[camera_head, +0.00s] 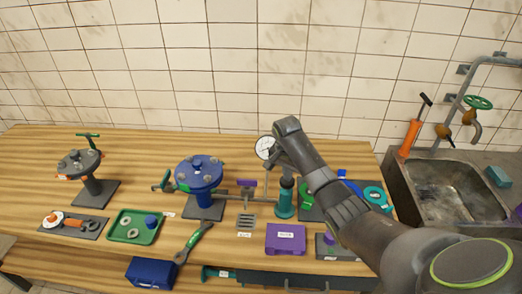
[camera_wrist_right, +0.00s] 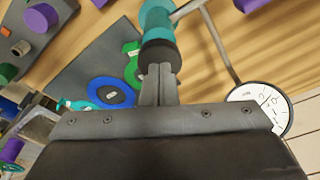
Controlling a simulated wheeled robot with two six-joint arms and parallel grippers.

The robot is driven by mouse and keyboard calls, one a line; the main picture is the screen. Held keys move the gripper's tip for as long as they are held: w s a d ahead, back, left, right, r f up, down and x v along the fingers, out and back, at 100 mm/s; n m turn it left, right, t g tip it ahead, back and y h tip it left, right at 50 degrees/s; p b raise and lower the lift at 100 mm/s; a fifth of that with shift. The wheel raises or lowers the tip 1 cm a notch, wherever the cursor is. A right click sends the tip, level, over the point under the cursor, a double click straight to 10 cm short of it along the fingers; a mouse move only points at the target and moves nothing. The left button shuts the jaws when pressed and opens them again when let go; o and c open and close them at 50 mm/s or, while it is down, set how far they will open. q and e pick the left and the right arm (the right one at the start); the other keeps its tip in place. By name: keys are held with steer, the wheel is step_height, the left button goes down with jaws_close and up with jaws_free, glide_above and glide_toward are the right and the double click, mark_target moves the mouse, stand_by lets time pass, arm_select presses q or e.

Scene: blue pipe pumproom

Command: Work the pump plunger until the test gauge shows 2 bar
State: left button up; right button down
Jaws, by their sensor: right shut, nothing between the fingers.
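The teal pump (camera_head: 285,202) stands upright on the bench right of the blue valve body, its dark top just below my right gripper (camera_head: 286,168). The pump also shows in the right wrist view (camera_wrist_right: 156,18). There my right gripper (camera_wrist_right: 160,70) is shut and empty, its fingertips at the pump's dark end; I cannot tell whether they touch. The round white test gauge (camera_head: 265,147) stands behind, left of my right wrist. It also shows in the right wrist view (camera_wrist_right: 262,104), partly hidden by my gripper; its reading is too small to tell. My left gripper is not in view.
A blue flanged valve (camera_head: 199,175) and a grey one (camera_head: 80,161) stand to the left. A green tray (camera_head: 118,236), a purple box (camera_head: 285,248) and a green-handled tool (camera_head: 193,242) lie near the front. An orange hand pump (camera_head: 410,136) stands by the sink (camera_head: 445,190).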

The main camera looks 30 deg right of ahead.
stand_by(0.6)
step_height(320, 180, up, 3)
steer(key=shift+f+p, duration=0.1)
steer(key=shift+p, duration=1.1)
steer(key=shift+r, duration=2.6)
